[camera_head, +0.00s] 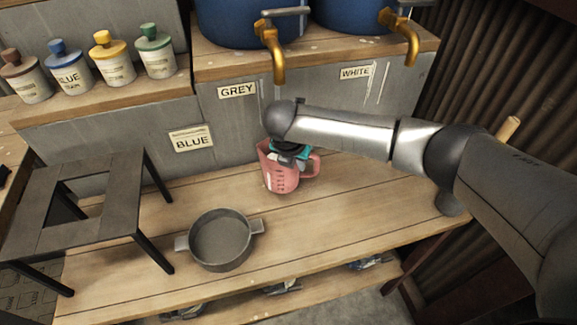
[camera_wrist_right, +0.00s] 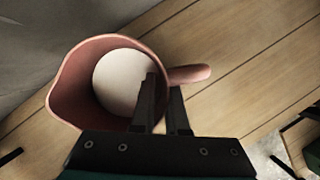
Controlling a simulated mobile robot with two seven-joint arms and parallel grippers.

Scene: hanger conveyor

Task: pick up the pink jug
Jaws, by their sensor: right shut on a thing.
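The pink jug (camera_head: 279,181) stands upright on the wooden bench below the GREY label, its handle to the right. In the right wrist view I look down into the jug (camera_wrist_right: 75,88); a round white surface shows inside. My right gripper (camera_head: 288,160) comes from above and is shut on the jug's wall close to the handle. In the right wrist view one finger of the gripper (camera_wrist_right: 164,88) is inside the rim and the other outside. I cannot tell whether the jug's base touches the bench. My left gripper is not in view.
A grey two-handled pot (camera_head: 221,239) stands on the bench in front and left of the jug. A dark metal stand (camera_head: 95,203) is at the left. Blue barrels with brass taps (camera_head: 271,45) and several labelled bottles (camera_head: 110,57) stand behind. Bench right of the jug is clear.

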